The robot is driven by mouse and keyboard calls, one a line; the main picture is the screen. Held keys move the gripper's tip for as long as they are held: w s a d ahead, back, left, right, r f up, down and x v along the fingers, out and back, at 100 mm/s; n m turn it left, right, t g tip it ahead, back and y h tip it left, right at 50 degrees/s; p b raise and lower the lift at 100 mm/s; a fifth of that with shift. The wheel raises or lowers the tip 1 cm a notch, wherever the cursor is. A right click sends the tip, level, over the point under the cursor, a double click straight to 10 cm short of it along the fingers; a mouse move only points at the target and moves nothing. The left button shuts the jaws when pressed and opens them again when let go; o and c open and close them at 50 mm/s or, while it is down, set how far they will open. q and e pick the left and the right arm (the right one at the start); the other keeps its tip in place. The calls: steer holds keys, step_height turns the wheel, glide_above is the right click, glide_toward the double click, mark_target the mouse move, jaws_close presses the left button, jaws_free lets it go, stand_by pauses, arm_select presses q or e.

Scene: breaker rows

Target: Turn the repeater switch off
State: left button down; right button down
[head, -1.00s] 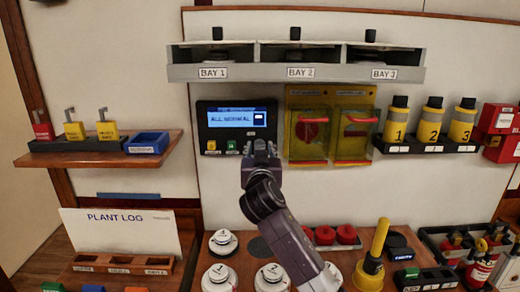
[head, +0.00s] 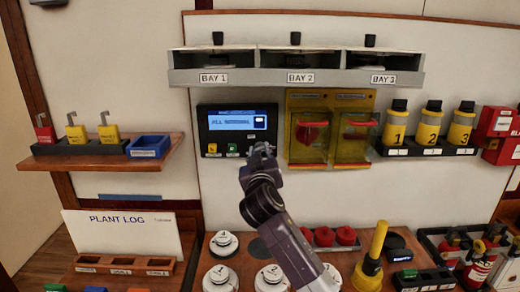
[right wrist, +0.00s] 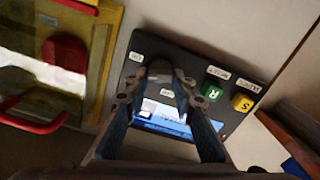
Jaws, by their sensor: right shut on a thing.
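The dark control panel (head: 204,125) with a lit blue screen (head: 237,120) hangs on the back wall. The screen text looks like "ALL NORMAL". My right gripper (head: 262,151) is at the panel's lower right corner. In the right wrist view, my right gripper (right wrist: 165,74) has its fingertips close together at the panel face (right wrist: 190,75), shut on a small part there. That part looks like the repeater switch, but the fingertips mostly hide it and its position cannot be told. Small white labels sit around it. My left gripper is not in view.
A green button (right wrist: 213,92) and a yellow button (right wrist: 243,103) sit beside the fingers on the panel. A yellow clear-fronted cover box (head: 309,160) with red handles stands close right of my gripper. The bay shelf (head: 296,74) juts out above.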

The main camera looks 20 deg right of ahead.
steer(key=n+p, duration=0.2)
steer(key=n, duration=0.1)
steer(key=shift+a+r+n, duration=0.1)
steer(key=shift+n, duration=0.3)
steer(key=n+p, duration=0.2)
steer(key=n, duration=0.1)
steer(key=shift+n, duration=0.3)
steer(key=n+p, duration=0.2)
steer(key=n, duration=0.1)
steer(key=shift+n, duration=0.3)
steer(key=shift+a+f+n+p, duration=0.15)
steer(key=shift+n+p, duration=0.35)
steer(key=shift+n, duration=0.3)
steer(key=shift+d+f+n+p, duration=0.15)
steer(key=shift+n+p, duration=0.3)
steer(key=shift+n, duration=0.35)
steer(key=shift+a, duration=0.1)
steer(key=c, duration=1.6)
jaws_free()
steer(key=shift+w, duration=0.1)
